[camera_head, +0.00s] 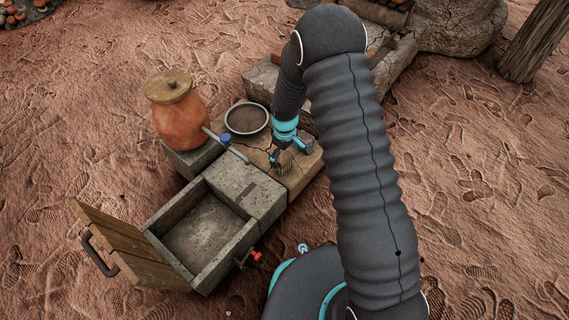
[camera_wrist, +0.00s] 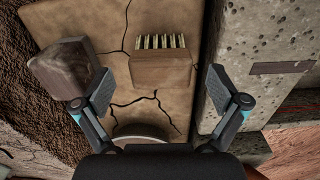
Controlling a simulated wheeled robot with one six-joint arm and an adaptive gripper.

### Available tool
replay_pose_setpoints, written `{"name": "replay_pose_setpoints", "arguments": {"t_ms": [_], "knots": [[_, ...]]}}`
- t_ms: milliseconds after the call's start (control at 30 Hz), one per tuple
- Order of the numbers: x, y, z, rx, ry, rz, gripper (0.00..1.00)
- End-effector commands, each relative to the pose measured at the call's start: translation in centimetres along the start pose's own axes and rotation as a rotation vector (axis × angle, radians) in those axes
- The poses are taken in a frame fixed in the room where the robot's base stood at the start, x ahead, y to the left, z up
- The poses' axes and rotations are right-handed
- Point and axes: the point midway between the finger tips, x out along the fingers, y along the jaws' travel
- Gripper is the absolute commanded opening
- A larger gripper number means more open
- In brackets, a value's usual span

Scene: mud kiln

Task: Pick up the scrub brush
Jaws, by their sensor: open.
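The scrub brush (camera_wrist: 160,72) lies on the cracked clay slab (camera_wrist: 185,25) in the wrist view. It has a brown wooden block and a row of pale bristles along the top edge. My gripper (camera_wrist: 160,80) is open, with one finger on each side of the brush and a gap to both sides. I cannot tell how high the fingers are above the slab. In the head view my gripper (camera_head: 288,155) is over the slab, and the brush (camera_head: 284,168) shows only in part below it.
A dark wooden block (camera_wrist: 62,68) lies close outside the left finger in the wrist view. A round pan (camera_head: 246,118) and a lidded clay pot (camera_head: 181,112) stand on the left in the head view. An open stone basin (camera_head: 232,252) with a wooden door (camera_head: 125,250) is in front.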

Motion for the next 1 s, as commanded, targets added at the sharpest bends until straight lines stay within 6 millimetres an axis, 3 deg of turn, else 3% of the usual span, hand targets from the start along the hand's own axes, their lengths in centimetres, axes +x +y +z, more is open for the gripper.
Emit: {"name": "replay_pose_setpoints", "arguments": {"t_ms": [167, 500, 733, 767, 1000], "knots": [[0.9, 0.0, -0.1, 0.0, 0.0, 0.0, 0.97], [5.1, -0.2, -0.3, 0.0, 0.0, -0.001, 0.97], [5.3, -0.1, -0.4, 0.0, 0.002, 0.001, 0.97], [5.3, -0.1, -0.4, 0.0, 0.002, 0.001, 0.94], [5.3, -0.1, -0.4, 0.0, 0.002, 0.001, 0.34]]}}
